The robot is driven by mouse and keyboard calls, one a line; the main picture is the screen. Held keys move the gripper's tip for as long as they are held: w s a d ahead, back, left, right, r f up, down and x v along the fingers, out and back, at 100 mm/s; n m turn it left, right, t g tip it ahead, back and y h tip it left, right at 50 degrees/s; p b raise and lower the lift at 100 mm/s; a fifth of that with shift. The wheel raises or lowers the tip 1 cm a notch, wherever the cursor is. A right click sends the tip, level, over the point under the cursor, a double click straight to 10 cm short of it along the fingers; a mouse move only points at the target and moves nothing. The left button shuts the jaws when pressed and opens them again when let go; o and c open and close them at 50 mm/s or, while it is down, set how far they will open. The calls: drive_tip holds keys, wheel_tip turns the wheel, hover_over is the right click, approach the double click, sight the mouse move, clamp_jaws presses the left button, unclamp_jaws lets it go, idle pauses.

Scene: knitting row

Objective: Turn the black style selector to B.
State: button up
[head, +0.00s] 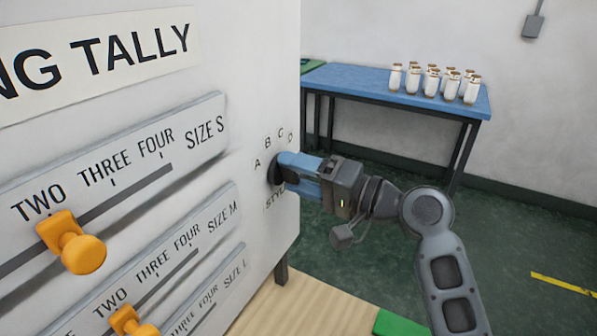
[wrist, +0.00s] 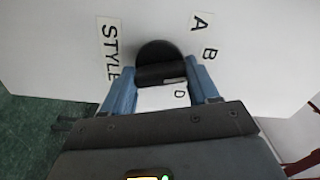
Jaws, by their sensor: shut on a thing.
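The black style selector (wrist: 156,50) is a round knob with a raised bar across it. It sits on the white panel among the letters A, B and D, beside the STYLE label, in the wrist view. My gripper (wrist: 161,78) is shut on the bar, one blue finger at each end. A pale mark shows on the bar's right part, towards the right finger. That finger hides the place between B and D, so I cannot tell the exact letter. In the head view my gripper (head: 281,166) reaches the panel's right edge and mostly covers the selector (head: 272,169).
The panel (head: 262,60) carries slider rows with orange knobs (head: 84,254) left of my gripper. A blue table (head: 350,78) with several white bottles (head: 432,80) stands behind at the right. Green floor (head: 535,205) is open at the right.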

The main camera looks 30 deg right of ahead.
drive_tip(key=shift+a+f, duration=0.2)
drive_tip(key=shift+f, duration=0.05)
drive_tip(key=o, duration=0.7)
drive_tip(key=shift+s, duration=0.1)
drive_tip(key=o, duration=0.4)
drive_tip(key=shift+d+r, duration=0.1)
drive_tip(key=shift+r, duration=0.05)
drive_tip(key=shift+c, duration=0.2)
drive_tip(key=b+v, duration=0.1)
drive_tip(key=v, duration=0.6)
drive_tip(key=shift+s+d+b, duration=0.2)
drive_tip(key=shift+s+b, duration=0.1)
drive_tip(key=shift+b, duration=0.05)
